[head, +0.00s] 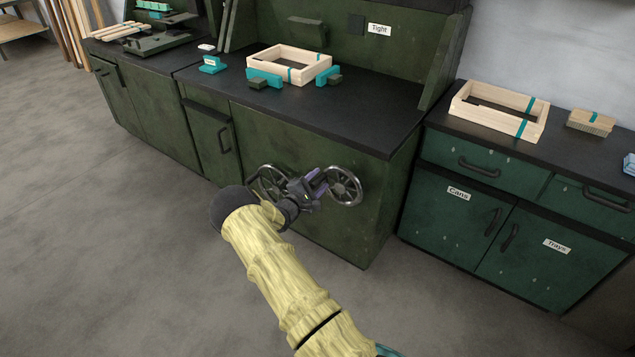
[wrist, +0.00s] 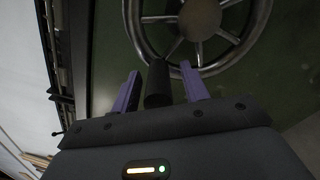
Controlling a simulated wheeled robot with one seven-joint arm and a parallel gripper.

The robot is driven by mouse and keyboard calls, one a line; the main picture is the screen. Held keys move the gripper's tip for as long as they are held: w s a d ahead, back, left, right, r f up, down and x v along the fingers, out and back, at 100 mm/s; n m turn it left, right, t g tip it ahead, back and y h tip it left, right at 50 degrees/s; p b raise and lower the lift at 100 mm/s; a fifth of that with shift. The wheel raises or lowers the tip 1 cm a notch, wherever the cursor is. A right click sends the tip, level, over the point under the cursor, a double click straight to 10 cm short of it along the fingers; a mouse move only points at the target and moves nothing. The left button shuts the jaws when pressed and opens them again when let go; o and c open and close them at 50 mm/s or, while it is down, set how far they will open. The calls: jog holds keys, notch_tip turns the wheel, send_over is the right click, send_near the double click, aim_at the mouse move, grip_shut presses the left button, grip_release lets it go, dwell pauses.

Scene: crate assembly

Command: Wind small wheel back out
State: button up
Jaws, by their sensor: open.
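Two metal spoked handwheels are on the front of the green bench, a left wheel (head: 262,172) partly hidden behind my arm and a right wheel (head: 345,172). They look close in size, so I cannot tell surely which is the small one. My gripper (head: 318,181) is at the left side of the right wheel. In the wrist view, my gripper's purple fingers (wrist: 160,75) are open, one on each side of a dark handle (wrist: 158,88). A spoked wheel (wrist: 136,30) is just beyond. Whether either finger touches the handle is unclear.
Above the wheels, the black bench top (head: 375,110) carries a wooden frame (head: 262,58) between teal and dark blocks (head: 264,78). To the right, a green cabinet (head: 440,215) bears another wooden frame (head: 480,118) and a brush (head: 590,122). The grey floor is clear.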

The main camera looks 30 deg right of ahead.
jog(key=p+v, duration=0.3)
jog(key=v, duration=1.4)
jog(key=shift+a, duration=0.2)
